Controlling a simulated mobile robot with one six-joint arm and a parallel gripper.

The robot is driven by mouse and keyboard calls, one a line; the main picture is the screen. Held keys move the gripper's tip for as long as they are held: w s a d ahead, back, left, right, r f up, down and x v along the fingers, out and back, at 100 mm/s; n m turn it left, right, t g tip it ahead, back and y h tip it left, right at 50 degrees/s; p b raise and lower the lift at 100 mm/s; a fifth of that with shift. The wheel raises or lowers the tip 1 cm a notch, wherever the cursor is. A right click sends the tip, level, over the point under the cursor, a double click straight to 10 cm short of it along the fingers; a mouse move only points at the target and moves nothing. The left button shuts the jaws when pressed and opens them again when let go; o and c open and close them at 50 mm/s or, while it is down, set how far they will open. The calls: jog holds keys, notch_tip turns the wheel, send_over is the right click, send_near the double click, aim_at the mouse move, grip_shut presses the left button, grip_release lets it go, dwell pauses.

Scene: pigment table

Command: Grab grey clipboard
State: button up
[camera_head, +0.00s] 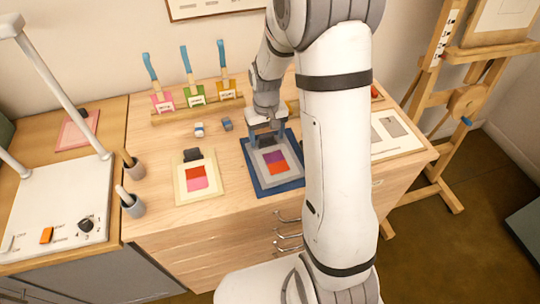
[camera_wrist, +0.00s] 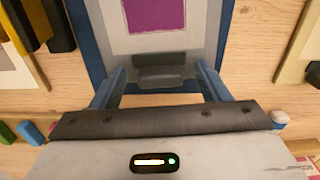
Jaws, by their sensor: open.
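The grey clipboard (camera_head: 256,165) lies on a dark blue mat (camera_head: 283,185) on the wooden table. It carries a paper with purple and red-orange patches. My gripper (camera_head: 266,138) is over the clipboard's far end, and my arm covers part of the view to the right. In the wrist view, the clipboard (camera_wrist: 200,28) shows its grey clip (camera_wrist: 160,74) between the two blue fingers of my gripper (camera_wrist: 160,88). The fingers are open, one on each side of the clip. I cannot tell whether they touch the board.
A cream clipboard (camera_head: 181,186) with a black clip lies to the left. A rack (camera_head: 196,110) with blue-handled tools stands behind, with small blocks (camera_head: 227,124) in front. Two cups (camera_head: 132,206) stand near a white lamp base (camera_head: 50,215). Another board (camera_head: 407,145) lies at right.

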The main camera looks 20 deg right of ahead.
jog(key=shift+f, duration=0.25)
jog(key=shift+c, duration=0.4)
jog(key=c, duration=1.1)
